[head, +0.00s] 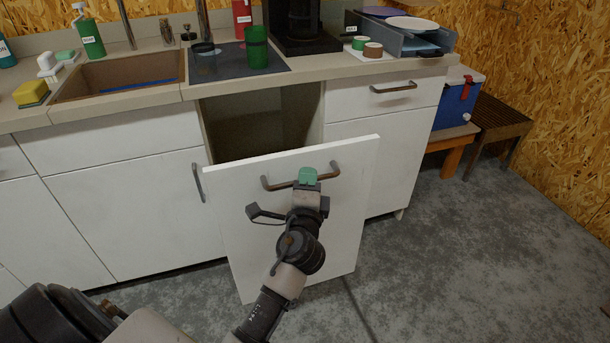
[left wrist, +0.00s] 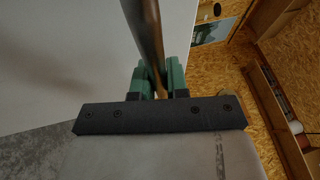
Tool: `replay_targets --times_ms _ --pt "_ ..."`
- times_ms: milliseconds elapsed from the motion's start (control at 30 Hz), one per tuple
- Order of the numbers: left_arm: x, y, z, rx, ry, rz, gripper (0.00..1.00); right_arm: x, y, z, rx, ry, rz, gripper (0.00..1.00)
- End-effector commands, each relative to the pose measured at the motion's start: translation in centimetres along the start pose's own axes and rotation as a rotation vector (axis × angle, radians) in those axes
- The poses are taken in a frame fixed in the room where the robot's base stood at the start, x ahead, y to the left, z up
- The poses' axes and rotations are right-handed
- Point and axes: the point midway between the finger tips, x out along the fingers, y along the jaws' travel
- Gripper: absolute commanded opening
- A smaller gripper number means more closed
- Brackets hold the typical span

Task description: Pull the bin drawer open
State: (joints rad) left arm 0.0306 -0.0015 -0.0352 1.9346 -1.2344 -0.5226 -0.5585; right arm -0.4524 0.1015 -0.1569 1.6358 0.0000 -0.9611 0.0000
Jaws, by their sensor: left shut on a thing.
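The bin drawer's white front (head: 240,210) stands out from the cabinet in the head view, with a dark opening (head: 255,130) behind its top edge. Its bar handle (head: 274,184) is brownish metal near the top of the front. My left gripper (head: 308,176) has green fingertips and is shut on this handle, right of its middle. In the left wrist view the handle (left wrist: 145,40) runs down between the green fingers (left wrist: 159,80), beside the white front (left wrist: 60,60). The inside of the drawer is mostly hidden in shadow. My right gripper is not in view.
Above is the counter with a sink (head: 120,82), a green cup (head: 257,47) on a dark mat, a coffee machine (head: 300,25) and a tray rack (head: 405,35). A blue cooler (head: 457,100) stands at right. The grey floor (head: 450,240) is clear at front right.

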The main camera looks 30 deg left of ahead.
Motion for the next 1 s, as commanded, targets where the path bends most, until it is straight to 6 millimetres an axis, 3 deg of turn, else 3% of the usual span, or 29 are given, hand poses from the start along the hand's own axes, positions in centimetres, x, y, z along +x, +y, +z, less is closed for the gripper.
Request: replay_targets --times_ms 333,367,500,833,1000 --pt "-0.1 0.1 -0.1 0.000 0.000 0.002 0.00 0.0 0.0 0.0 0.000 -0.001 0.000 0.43" --pt "-0.1 0.1 -0.1 0.000 0.000 0.002 0.18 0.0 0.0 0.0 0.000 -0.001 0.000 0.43" --pt "-0.1 0.1 0.0 0.000 0.000 0.002 0.39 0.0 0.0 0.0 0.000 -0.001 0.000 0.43" --pt "-0.4 0.1 -0.1 0.000 0.000 0.001 0.40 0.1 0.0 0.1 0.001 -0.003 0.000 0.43" --pt "-2.7 0.2 -0.1 -0.001 0.001 0.004 0.40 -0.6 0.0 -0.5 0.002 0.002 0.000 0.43"
